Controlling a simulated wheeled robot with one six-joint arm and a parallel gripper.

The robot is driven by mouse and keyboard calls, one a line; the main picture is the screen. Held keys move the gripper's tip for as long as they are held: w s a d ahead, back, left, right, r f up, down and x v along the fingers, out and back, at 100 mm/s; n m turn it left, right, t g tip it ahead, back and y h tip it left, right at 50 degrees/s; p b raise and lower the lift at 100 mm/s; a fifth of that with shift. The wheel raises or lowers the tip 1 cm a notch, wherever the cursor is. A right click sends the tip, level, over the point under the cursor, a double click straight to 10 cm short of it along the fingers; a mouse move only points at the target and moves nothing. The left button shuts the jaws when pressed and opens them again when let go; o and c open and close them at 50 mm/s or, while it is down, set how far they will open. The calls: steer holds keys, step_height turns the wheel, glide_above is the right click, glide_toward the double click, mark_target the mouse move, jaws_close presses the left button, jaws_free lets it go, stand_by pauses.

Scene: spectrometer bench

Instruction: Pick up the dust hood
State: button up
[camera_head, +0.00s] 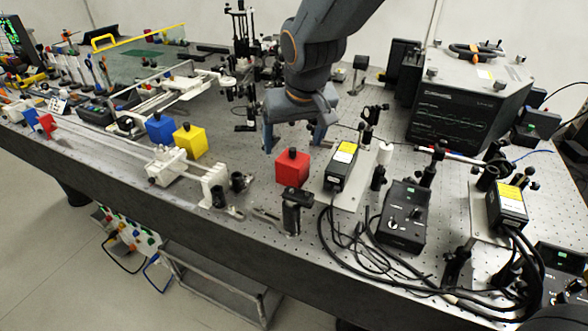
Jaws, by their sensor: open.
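No thing in view is plainly marked as the dust hood. A red box-shaped cover with a black knob on top (292,170) stands upright on the bench, and I cannot tell whether it is the hood. A clear panelled thing with a yellow handle and edge (137,60) at the back left could also be it. My gripper (294,140) points down just above and behind the red box in the picture. I cannot tell whether a finger touches the knob.
A blue box (160,129) and a yellow box (190,141) stand to the left. A black-and-yellow laser module (342,167) is close on the right of the red box, a black post mount (291,212) in front. Loose cables (345,240) lie at the front right.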

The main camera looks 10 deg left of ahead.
mark_target(293, 151)
steer(key=b+x, duration=0.2)
steer(key=x, duration=0.1)
steer(key=shift+w+d+f, duration=0.1)
steer(key=shift+d, duration=0.05)
steer(key=shift+p+x, duration=1)
steer(key=shift+x, duration=2.7)
steer(key=shift+w, duration=0.15)
steer(key=c, duration=0.8)
